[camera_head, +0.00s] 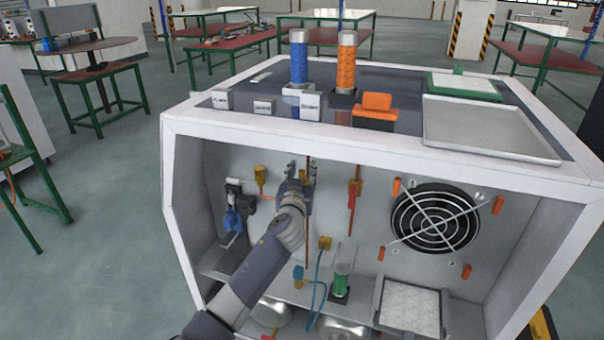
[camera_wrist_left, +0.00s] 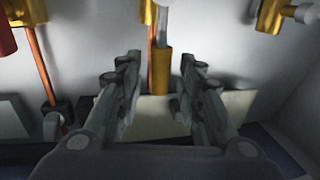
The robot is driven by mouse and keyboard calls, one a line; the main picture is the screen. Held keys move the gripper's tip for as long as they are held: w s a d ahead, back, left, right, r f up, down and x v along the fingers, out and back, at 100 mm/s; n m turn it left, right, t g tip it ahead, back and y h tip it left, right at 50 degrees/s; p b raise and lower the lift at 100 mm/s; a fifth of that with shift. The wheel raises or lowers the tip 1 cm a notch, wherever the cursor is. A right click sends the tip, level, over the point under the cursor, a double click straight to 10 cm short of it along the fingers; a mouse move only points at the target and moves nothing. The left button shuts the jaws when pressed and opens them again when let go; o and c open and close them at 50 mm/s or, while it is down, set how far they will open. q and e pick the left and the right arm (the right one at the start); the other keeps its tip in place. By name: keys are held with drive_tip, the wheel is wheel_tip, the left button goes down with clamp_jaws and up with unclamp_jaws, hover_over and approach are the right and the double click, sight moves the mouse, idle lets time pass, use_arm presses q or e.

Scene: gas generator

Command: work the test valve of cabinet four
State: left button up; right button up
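The open cabinet (camera_head: 185,135) fills the middle of the head view, with pipes and brass fittings on its back panel. My left gripper (camera_head: 298,176) reaches inside it, near the copper pipe in the middle. In the left wrist view my left gripper (camera_wrist_left: 160,62) is open. A brass fitting (camera_wrist_left: 160,72) with a grey stem and a copper pipe beside it shows in the gap between the fingers; no contact is visible. No label shows which fitting is the test valve. My right gripper is not in view.
A red-handled valve (camera_head: 352,196) is right of the gripper, and a brass fitting (camera_head: 261,174) and a blue-and-black device (camera_head: 234,214) are left. A round fan (camera_head: 435,219) is farther right. Blue (camera_head: 299,62) and orange (camera_head: 346,66) cylinders and a metal tray (camera_head: 488,128) are on top.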

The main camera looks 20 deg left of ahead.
use_arm(q)
clamp_jaws()
